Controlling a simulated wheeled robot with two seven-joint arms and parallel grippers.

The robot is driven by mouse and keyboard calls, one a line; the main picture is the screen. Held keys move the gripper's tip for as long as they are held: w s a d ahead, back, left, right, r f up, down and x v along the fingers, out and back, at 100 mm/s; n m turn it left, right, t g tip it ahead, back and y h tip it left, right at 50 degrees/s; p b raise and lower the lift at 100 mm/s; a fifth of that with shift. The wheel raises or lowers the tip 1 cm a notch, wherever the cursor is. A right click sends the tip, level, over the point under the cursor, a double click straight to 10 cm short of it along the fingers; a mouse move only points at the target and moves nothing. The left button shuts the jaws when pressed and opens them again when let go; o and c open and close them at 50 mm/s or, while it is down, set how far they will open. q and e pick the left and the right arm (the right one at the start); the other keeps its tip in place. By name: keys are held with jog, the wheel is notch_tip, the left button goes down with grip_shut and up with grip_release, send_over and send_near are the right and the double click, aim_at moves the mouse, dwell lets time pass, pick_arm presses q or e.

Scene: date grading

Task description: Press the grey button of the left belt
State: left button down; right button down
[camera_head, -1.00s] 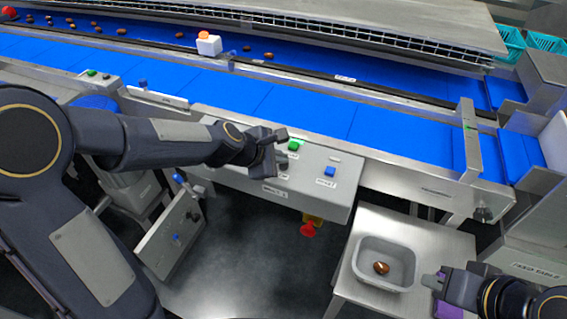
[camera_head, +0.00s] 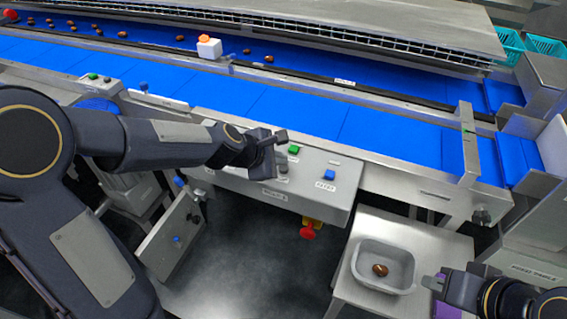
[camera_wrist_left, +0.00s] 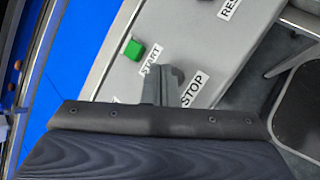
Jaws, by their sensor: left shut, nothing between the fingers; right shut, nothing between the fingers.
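The control panel (camera_head: 311,190) of the belt nearer me carries a green button (camera_head: 294,149), a small grey button (camera_head: 282,168) and a blue button (camera_head: 328,174). My left gripper (camera_head: 280,138) is shut and empty over the panel, just beside the green and grey buttons. In the left wrist view the shut fingers (camera_wrist_left: 168,86) lie between the START label and the STOP label (camera_wrist_left: 193,88), hiding the grey button there. The green button (camera_wrist_left: 134,50) is clear of them. I cannot tell whether the fingers touch the panel. My right gripper (camera_head: 435,283) is shut and empty.
A red knob (camera_head: 308,232) hangs under the panel. A grey bin (camera_head: 357,262) with a brown date (camera_head: 380,270) stands on a steel side table near my right gripper. A second panel (camera_head: 170,240) stands lower left.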

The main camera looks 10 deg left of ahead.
aim_at(279, 169)
pick_arm(q)
jog(key=shift+r, duration=0.3)
notch_tip(279, 169, up, 5)
jog(key=p, duration=0.5)
jog(key=shift+f, duration=0.1)
dwell(0.7)
jog(key=s+a+r+m, duration=0.3)
jog(key=s+m, duration=0.2)
jog(key=s, duration=0.2)
jog(key=s+a+r+m, duration=0.3)
jog(key=s+r+m, duration=0.15)
jog(key=s, duration=0.25)
jog(key=s+a+f+m+g, duration=0.1)
jog(key=s+m, duration=0.3)
jog(key=s, duration=0.2)
jog(key=s+a+f+m+g+y, duration=0.1)
jog(key=s+a+f+m, duration=0.1)
jog(key=s+m, duration=0.2)
jog(key=s, duration=0.2)
jog(key=shift+s+a+m, duration=0.25)
jog(key=shift+s+m, duration=0.05)
jog(key=shift+m, duration=0.05)
